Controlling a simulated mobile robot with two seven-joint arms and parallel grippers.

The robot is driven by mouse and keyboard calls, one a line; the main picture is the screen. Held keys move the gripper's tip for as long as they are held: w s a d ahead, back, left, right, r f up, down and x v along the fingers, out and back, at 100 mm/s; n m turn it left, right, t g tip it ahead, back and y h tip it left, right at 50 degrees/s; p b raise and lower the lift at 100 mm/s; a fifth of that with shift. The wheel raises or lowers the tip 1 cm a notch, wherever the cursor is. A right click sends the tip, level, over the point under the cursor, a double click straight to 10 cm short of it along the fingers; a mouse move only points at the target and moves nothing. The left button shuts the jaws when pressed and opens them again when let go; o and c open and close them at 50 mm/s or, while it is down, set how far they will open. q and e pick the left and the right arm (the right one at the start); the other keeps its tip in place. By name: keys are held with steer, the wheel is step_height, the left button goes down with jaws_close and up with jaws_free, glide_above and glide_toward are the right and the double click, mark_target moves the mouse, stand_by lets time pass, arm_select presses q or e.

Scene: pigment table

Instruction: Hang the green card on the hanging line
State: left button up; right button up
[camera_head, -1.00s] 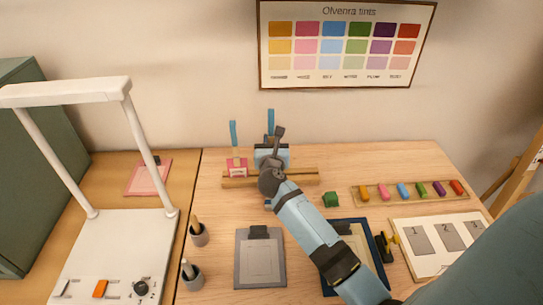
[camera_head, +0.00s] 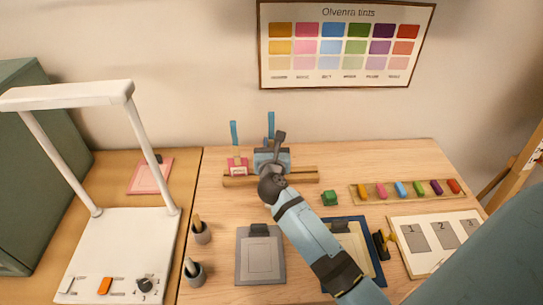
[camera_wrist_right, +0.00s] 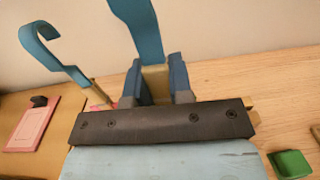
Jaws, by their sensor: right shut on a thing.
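I cannot make out a green card or a hanging line in either view. My right gripper (camera_head: 272,160) is at the wooden rail (camera_head: 310,176) near the back of the table. In the right wrist view its blue fingers (camera_wrist_right: 157,85) are shut on the tan stem (camera_wrist_right: 155,82) of a blue-topped tool (camera_wrist_right: 140,25), which stands upright. The tool's blue top also shows above the gripper in the head view (camera_head: 271,124); its lower end is hidden. A similar blue-topped tool (camera_head: 234,133) with a pink base (camera_head: 237,166) stands on the rail to the left. My left gripper is out of view.
A green block (camera_head: 330,198) sits right of the rail, before a tray of coloured sticks (camera_head: 361,198). A white stand (camera_head: 85,270) and pink clipboard (camera_head: 150,175) are at left.

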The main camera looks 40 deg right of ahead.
mark_target(271, 144)
steer(key=shift+s+a+r+p, duration=0.35)
steer(key=shift+s+a, duration=0.2)
steer(key=shift+s, duration=0.3)
steer(key=shift+s+a+r+p, duration=0.3)
steer(key=shift+s+a, duration=0.25)
steer(key=shift+s, duration=0.3)
steer(key=shift+r+v, duration=0.15)
steer(key=shift+v, duration=0.45)
steer(key=shift+r+v, duration=0.15)
steer(key=shift+v, duration=0.45)
